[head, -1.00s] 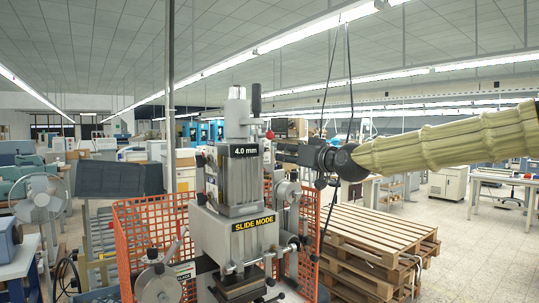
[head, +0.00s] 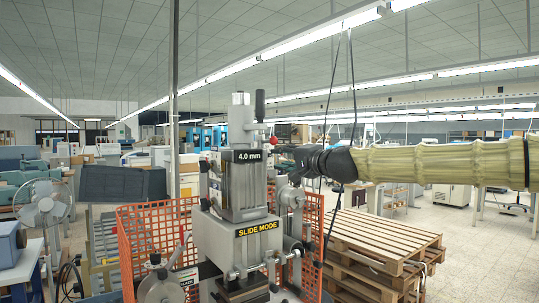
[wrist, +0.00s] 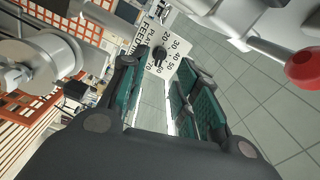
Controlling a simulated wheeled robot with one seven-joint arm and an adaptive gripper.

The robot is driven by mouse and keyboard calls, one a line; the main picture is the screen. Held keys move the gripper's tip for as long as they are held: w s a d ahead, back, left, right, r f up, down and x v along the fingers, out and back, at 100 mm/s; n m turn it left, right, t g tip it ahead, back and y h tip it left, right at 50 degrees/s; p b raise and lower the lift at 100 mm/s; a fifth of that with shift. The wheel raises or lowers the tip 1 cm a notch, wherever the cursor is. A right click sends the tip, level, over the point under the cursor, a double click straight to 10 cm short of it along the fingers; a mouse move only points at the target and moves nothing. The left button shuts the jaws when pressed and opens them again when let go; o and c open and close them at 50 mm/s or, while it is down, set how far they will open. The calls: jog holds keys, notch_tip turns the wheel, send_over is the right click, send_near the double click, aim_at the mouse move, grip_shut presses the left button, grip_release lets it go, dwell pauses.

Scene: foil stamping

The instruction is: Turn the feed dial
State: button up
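The feed dial is a black knob (wrist: 158,56) on a white plate (wrist: 172,66) marked with a number scale and partly readable feed lettering. It shows at the top middle of the wrist view, beyond the fingertips. I cannot make it out in the head view. My gripper (wrist: 158,88) is open and empty, its green-padded fingers on either side of the line to the knob and apart from it. In the head view my gripper (head: 300,166) is beside the right side of the stamping machine (head: 238,185).
A red ball-ended lever (wrist: 303,68) is close on the right in the wrist view. A grey cylindrical part (wrist: 38,62) is on the left. An orange mesh guard (head: 150,225) surrounds the machine, and wooden pallets (head: 385,245) are stacked to the right.

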jog(key=p+x, duration=0.3)
jog(key=x, duration=0.4)
jog(key=shift+w, duration=0.25)
jog(key=shift+a, duration=0.15)
grip_shut()
